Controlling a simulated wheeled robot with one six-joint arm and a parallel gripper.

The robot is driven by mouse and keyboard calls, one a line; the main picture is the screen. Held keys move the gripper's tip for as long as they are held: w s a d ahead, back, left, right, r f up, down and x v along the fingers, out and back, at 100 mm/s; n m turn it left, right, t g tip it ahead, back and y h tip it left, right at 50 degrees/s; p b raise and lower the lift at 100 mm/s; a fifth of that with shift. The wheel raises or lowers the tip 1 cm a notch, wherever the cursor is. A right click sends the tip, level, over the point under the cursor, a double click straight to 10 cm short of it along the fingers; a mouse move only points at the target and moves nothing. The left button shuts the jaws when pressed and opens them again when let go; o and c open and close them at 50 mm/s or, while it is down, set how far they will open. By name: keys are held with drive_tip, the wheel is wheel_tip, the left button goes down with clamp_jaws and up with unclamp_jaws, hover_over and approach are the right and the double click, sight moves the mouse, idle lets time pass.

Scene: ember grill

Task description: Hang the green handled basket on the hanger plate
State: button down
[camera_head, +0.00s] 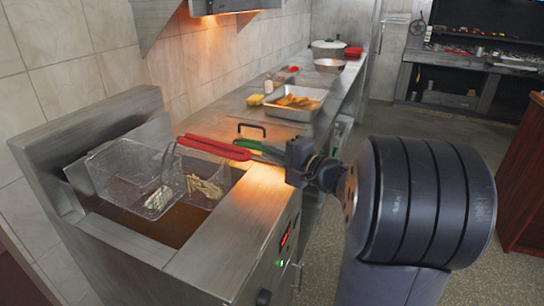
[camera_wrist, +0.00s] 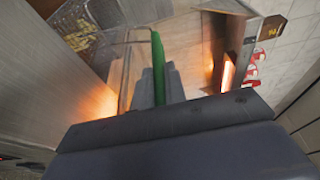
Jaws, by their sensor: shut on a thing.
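My gripper (camera_head: 272,154) is shut on the green handle (camera_head: 246,147), which also shows between the fingers in the wrist view (camera_wrist: 158,62). The handle points left over the fryer, partly behind a red handle (camera_head: 212,147). Two wire baskets are at the fryer: a left one (camera_head: 115,160) and a right one with pale fries (camera_head: 207,190). Pale pieces also show at the left basket's lower right. The handles cross the view close together, so I cannot tell for certain which basket the green one joins. A grey metal plate (camera_head: 77,180), perhaps the hanger plate, stands behind the left basket.
The steel fryer (camera_head: 215,245) has dark oil in its well and a control panel at the front. A counter behind it carries a food tray (camera_head: 293,113), a pan and a pot. A hood hangs above. Grey floor lies free to the right.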

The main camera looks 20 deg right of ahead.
wheel_tip(320, 180, up, 15)
drive_tip(key=p, duration=0.7)
drive_tip(key=shift+f+p, duration=0.2)
drive_tip(key=shift+p, duration=0.2)
